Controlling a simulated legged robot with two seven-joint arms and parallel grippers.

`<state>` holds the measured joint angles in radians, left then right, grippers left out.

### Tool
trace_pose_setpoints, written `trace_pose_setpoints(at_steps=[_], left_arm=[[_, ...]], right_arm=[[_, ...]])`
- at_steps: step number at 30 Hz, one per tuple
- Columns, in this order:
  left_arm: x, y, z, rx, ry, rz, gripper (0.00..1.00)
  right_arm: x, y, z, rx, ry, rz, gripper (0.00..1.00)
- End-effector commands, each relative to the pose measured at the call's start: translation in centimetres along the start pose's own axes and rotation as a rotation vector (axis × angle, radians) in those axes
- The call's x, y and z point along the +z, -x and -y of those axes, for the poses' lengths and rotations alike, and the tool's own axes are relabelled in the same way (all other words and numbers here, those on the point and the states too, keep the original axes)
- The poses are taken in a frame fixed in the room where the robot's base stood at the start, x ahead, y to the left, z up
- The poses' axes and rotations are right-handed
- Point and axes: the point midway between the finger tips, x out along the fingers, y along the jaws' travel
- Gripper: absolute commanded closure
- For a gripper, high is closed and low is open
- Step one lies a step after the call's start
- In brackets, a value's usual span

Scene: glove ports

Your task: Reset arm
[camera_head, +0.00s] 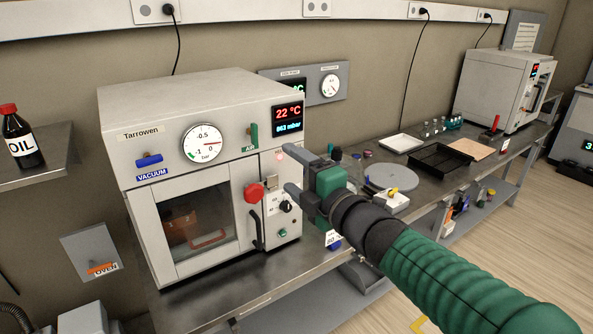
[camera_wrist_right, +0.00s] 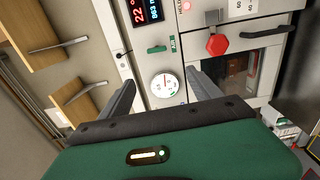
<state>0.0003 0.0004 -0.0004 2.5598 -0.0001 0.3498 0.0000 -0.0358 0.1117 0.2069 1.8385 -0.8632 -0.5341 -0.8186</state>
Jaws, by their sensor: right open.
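My right arm comes in from the lower right in the head view, with a green sleeve. Its gripper (camera_head: 287,169) is open and empty, in front of the right side of the white vacuum oven (camera_head: 185,95). In the right wrist view the dark fingers (camera_wrist_right: 161,74) stand apart with the oven's dial (camera_wrist_right: 164,86) showing between them. I cannot tell whether a fingertip touches the oven. The oven door (camera_head: 187,222) looks closed, and a brown container (camera_head: 182,228) shows behind its window. My left gripper is in neither view.
The oven front carries a red knob (camera_head: 254,192), a blue vacuum lever (camera_head: 149,160) and a green air lever (camera_head: 253,136). A shelf with an oil bottle (camera_head: 20,140) is at left. A black tray (camera_head: 441,160) and a round grey plate (camera_head: 390,176) lie on the bench at right.

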Motion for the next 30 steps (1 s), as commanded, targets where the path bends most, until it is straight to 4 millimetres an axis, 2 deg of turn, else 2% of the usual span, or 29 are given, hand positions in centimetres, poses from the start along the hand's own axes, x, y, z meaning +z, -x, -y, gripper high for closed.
trace_pose_setpoints(at_steps=[2, 4, 5, 8, 10, 13, 15, 18, 21, 23, 26, 30], left_arm=[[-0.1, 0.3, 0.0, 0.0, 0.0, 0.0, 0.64], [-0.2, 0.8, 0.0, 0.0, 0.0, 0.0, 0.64], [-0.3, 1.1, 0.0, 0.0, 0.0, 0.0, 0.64], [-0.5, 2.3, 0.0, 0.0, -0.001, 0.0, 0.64], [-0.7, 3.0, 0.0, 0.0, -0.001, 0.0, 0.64], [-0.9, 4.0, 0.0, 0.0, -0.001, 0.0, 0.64], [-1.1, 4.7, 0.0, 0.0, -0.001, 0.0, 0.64], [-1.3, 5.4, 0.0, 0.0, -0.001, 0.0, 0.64], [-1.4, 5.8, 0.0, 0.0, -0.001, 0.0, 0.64], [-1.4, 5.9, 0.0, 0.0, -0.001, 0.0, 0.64], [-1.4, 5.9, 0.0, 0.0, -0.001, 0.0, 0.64], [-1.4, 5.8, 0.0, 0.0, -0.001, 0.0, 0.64]], right_arm=[[0.9, 0.4, 0.7, -0.023, -0.039, 0.029, 0.27], [2.7, 1.4, 2.7, -0.076, -0.142, 0.099, 0.27], [3.7, 2.0, 4.1, -0.11, -0.208, 0.144, 0.27], [7.4, 5.9, 10.2, -0.243, -0.493, 0.352, 0.27], [9.1, 9.8, 15.1, -0.335, -0.713, 0.525, 0.27], [9.7, 16.4, 21.6, -0.444, -1.01, 0.78, 0.27], [8.9, 21.5, 25.4, -0.507, -1.207, 0.965, 0.27], [6.5, 27.9, 29.5, -0.571, -1.445, 1.21, 0.27], [3.9, 32.4, 31.7, -0.608, -1.606, 1.392, 0.27], [2.9, 34.0, 32.5, -0.62, -1.663, 1.46, 0.27], [2.1, 35.0, 33.0, -0.627, -1.702, 1.507, 0.27], [2.1, 35.0, 33.0, -0.627, -1.703, 1.508, 0.27]])
